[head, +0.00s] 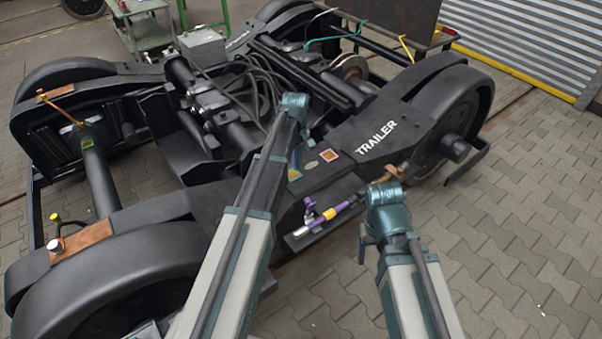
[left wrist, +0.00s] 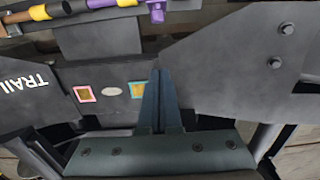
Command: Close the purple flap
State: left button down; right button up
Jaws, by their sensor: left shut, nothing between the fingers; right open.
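The purple flap (head: 310,209) is a small upright piece on a pipe with purple and yellow bands, low on the near side of the bogie. It also shows at the top edge of the left wrist view (left wrist: 157,11). Whether it stands open or shut is unclear. My left gripper (head: 296,152) is shut and empty, above the frame beside the stickers and apart from the flap. Its closed fingers show in the left wrist view (left wrist: 160,98). My right gripper (head: 363,243) is open, to the right of the pipe; its fingers are small and partly hidden.
The black bogie frame (head: 375,140) bears a TRAILER label and several stickers. Large wheels (head: 455,115) stand at its corners. Cables (head: 255,85) run over the middle. A green trolley (head: 142,30) stands behind. Paved floor (head: 530,220) on the right is clear.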

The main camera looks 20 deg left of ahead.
pick_arm(q)
jog(key=s+d+f+b, duration=0.2)
jog(key=d+f+b, duration=0.1)
jog(key=f+b, duration=0.7)
jog(key=shift+s+f, duration=0.25)
